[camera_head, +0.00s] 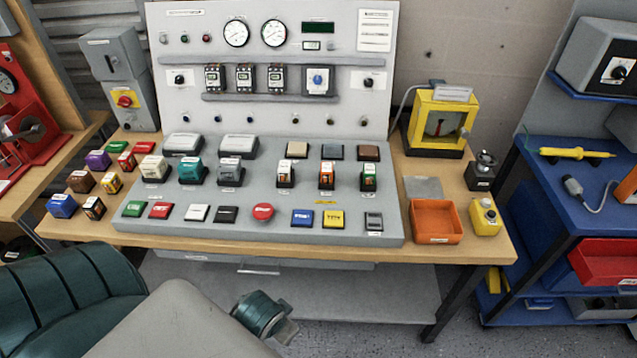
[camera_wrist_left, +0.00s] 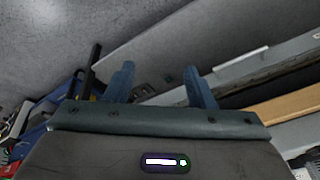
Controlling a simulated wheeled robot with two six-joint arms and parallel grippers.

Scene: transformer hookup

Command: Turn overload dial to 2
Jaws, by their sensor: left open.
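The overload dial appears to be the blue knob (camera_head: 318,80) in a grey square unit on the upright panel, right of several black breaker-like modules (camera_head: 245,79). Its setting is too small to read. My left gripper (camera_wrist_left: 160,85) shows in the left wrist view with its two blue fingers apart and nothing between them. In the head view my left arm is low at the front, below the table edge and far from the dial. My right gripper is not in view.
A grey sloped console (camera_head: 275,215) with several buttons and blocks lies in front of the panel. Loose coloured blocks stand on the left, and an orange tray (camera_head: 436,222) and a yellow-framed device (camera_head: 437,122) on the right. A blue shelf unit (camera_head: 560,190) stands farther right.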

